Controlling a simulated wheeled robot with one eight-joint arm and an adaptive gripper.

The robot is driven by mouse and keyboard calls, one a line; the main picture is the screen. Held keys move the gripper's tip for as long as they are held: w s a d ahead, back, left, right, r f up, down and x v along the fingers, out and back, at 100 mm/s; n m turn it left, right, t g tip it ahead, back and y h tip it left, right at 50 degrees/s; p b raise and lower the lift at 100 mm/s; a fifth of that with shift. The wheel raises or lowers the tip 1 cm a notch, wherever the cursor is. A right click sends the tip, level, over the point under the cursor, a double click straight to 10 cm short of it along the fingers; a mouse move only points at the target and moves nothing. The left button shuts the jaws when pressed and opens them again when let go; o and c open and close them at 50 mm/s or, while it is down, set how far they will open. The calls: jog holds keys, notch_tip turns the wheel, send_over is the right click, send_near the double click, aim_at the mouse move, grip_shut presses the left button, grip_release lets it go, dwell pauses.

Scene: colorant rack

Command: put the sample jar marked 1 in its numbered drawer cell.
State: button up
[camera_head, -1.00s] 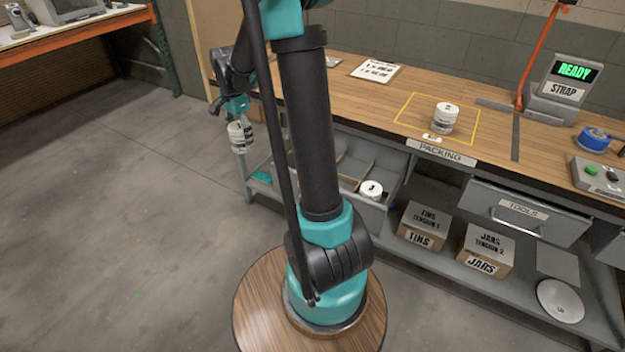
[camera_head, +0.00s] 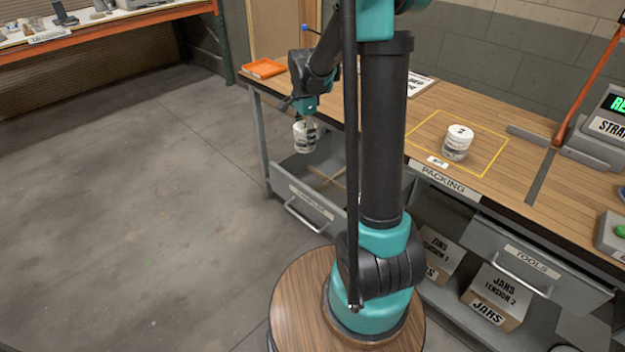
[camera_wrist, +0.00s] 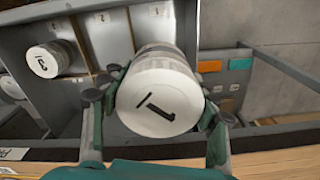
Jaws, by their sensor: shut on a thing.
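My gripper (camera_head: 305,108) is shut on the sample jar marked 1 (camera_head: 305,138), a white jar with a grey label band. In the wrist view the lid of this jar (camera_wrist: 160,103) faces the camera and shows a 1, with a finger on each side. The open grey drawer (camera_head: 312,203) is under the bench, and the held jar appears above its left part. In the wrist view, thin dividers split the drawer into cells with small tags (camera_wrist: 103,18). The jar and fingers hide part of the cells.
In the wrist view a white jar (camera_wrist: 48,60), seemingly marked 2, stands in a drawer cell at left. Another white jar (camera_head: 457,143) stands inside the yellow outline on the bench (camera_head: 510,185). An orange tray (camera_head: 264,68) lies at the bench's left end. The floor at left is clear.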

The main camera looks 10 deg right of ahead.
notch_tip(320, 180, down, 17)
jog(key=shift+f, duration=0.15)
dwell(0.4)
jog(key=o, duration=1)
jog(key=shift+f, duration=0.1)
